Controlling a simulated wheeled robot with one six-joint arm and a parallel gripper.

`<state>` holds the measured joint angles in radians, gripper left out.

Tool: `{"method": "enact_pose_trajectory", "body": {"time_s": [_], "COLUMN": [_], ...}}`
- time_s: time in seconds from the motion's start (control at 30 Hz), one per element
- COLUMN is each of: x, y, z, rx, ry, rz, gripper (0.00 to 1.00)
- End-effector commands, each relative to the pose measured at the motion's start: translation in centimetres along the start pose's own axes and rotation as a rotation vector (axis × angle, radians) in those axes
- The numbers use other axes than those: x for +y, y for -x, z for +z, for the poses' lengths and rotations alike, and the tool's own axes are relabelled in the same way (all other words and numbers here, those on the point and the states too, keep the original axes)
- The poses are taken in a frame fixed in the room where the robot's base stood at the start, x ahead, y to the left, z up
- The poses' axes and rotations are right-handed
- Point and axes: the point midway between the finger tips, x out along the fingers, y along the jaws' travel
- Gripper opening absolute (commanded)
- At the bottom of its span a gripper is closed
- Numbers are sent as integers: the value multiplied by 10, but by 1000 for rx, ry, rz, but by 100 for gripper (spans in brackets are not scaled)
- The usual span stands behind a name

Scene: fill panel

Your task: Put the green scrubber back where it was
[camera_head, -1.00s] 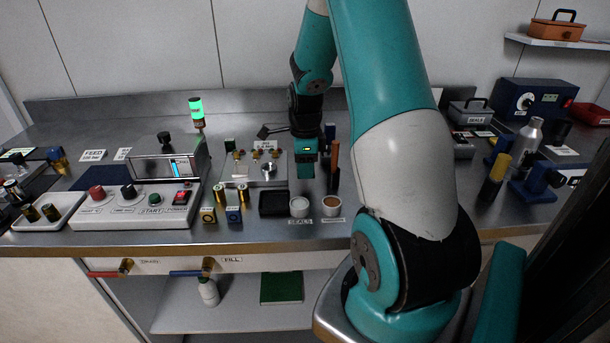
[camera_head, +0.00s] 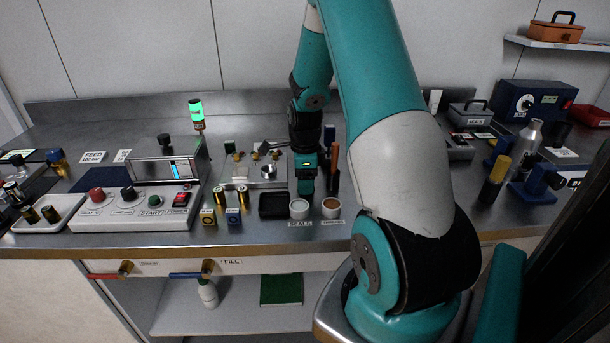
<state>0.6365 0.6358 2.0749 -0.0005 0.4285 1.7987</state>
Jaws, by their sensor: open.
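No object can be told for certain as the green scrubber. A small dark green block (camera_head: 229,146) stands at the back left of the metal fixture plate; it is too small to identify. My gripper (camera_head: 305,188) points down over the bench, just behind the white cup (camera_head: 299,208) and the black tray (camera_head: 273,205). Its jaws are open, and nothing is visible between them. The fingers are small and partly merge with the dark items beside them.
A brown-filled cup (camera_head: 331,207) stands right of the white cup, with upright dark and orange cylinders behind it. Gold-topped cylinders (camera_head: 232,196) stand left of the black tray. A control box (camera_head: 135,208) is further left. A green flat item (camera_head: 281,290) lies on the lower shelf.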

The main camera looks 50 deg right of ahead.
Motion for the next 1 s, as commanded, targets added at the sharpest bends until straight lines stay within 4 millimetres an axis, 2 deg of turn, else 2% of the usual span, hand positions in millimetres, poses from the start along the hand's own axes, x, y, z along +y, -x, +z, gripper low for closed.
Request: {"method": "enact_pose_trajectory", "body": {"time_s": [0.17,0.5,0.6,0.73,0.9,0.97,1.0], "x": [-1,-1,-1,0,1,6,12], "y": [17,90,106,119,123,126,130], "z": [0,0,0,0,1,9,18], "rx": [-1,-1,-1,-1,-1,-7,-15], "ry": [0,0,0,0,8,59,130], "rz": [-5,-6,-4,-2,0,-2,-6], "gripper": [63,63,63,63,63,63,63]}}
